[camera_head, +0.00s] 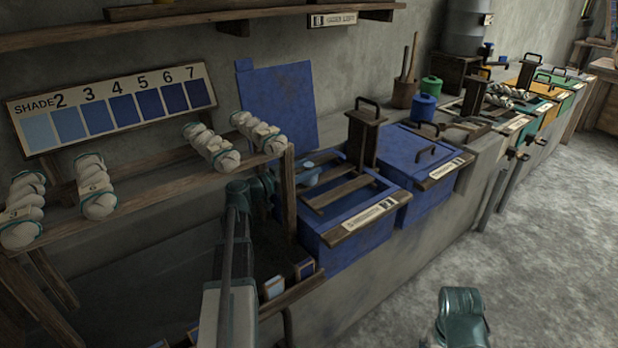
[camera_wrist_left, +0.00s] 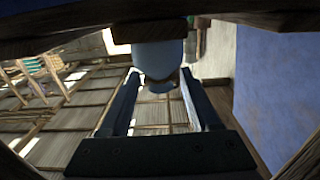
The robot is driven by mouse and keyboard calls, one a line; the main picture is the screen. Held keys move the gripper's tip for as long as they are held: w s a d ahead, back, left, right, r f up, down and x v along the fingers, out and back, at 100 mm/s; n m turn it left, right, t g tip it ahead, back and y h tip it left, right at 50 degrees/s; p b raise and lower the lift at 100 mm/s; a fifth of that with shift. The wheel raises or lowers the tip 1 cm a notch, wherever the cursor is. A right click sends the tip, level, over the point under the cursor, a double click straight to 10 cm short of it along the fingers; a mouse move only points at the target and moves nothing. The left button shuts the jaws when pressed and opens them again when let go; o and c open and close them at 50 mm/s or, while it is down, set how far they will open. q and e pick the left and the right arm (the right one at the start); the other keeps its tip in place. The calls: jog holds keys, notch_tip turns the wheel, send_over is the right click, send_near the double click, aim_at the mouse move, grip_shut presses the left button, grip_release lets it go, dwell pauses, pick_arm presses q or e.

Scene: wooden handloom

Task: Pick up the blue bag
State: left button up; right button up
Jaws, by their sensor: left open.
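A small light-blue bag (camera_head: 310,174) shows at the left end of the open blue vat (camera_head: 345,232), beside the wooden slats. In the left wrist view the blue bag (camera_wrist_left: 158,58) is pale and rounded, narrowing to a neck. It lies straight ahead, at the tips of my left gripper's fingers (camera_wrist_left: 160,76). My left gripper (camera_head: 268,186) is open, left of the bag in the head view, its fingers partly hidden by a wooden post. I cannot tell whether the fingers touch the bag.
A wooden rack (camera_head: 155,182) with white yarn skeins stands at left, its post close to my left gripper. A blue panel (camera_head: 278,105) leans on the wall behind. A closed blue vat (camera_head: 420,165) stands to the right. The floor (camera_head: 540,230) at right is clear.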

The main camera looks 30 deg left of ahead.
aim_at(309, 164)
pick_arm(q)
jog(key=shift+w+d, duration=0.2)
jog(key=shift+w, duration=0.35)
grip_shut()
jog(key=shift+r+p, duration=0.9)
jog(key=shift+p, duration=0.05)
notch_tip(309, 164, up, 2)
jog(key=shift+r+p, duration=0.1)
jog(key=shift+p, duration=0.95)
jog(key=v, duration=1.8)
jog(key=shift+f, duration=0.25)
